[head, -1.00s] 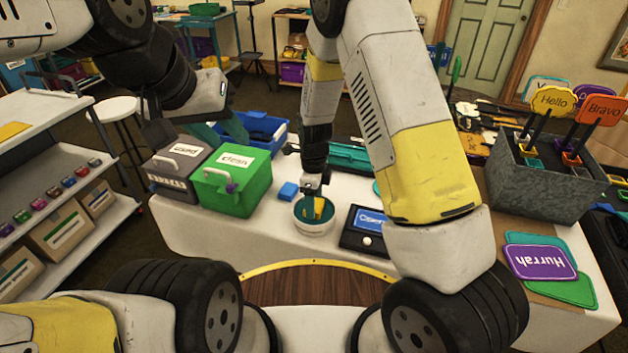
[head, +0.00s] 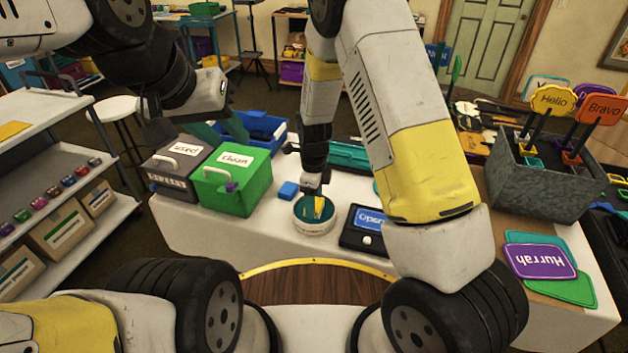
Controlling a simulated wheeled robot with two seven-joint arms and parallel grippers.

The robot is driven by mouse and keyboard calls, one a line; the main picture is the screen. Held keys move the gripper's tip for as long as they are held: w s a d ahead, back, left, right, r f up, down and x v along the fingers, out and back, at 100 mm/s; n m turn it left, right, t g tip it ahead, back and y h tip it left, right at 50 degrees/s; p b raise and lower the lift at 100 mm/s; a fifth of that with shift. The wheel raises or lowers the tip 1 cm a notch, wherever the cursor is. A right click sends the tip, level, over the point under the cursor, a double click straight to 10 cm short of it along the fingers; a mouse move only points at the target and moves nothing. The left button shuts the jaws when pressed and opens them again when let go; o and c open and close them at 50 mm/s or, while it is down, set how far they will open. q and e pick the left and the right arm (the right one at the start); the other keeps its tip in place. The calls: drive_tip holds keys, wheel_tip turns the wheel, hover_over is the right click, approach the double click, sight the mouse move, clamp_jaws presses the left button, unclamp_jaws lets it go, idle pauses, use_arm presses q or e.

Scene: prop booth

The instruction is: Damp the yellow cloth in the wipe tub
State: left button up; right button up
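The wipe tub (head: 315,228) is a small round white tub with a teal inside, on the white table in the middle of the head view. The yellow cloth (head: 319,207) is a small yellow patch within the tub's rim. My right gripper (head: 314,202) points straight down into the tub and appears shut on the cloth; its fingertips are small and partly hidden.
A grey "used" bin (head: 172,178) and a green "clean" bin (head: 238,187) stand left of the tub. A blue block (head: 288,190) lies behind it. A dark "Open" sign (head: 367,230) lies close on its right. A grey sign box (head: 548,182) stands far right.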

drive_tip(key=shift+r, duration=3.5)
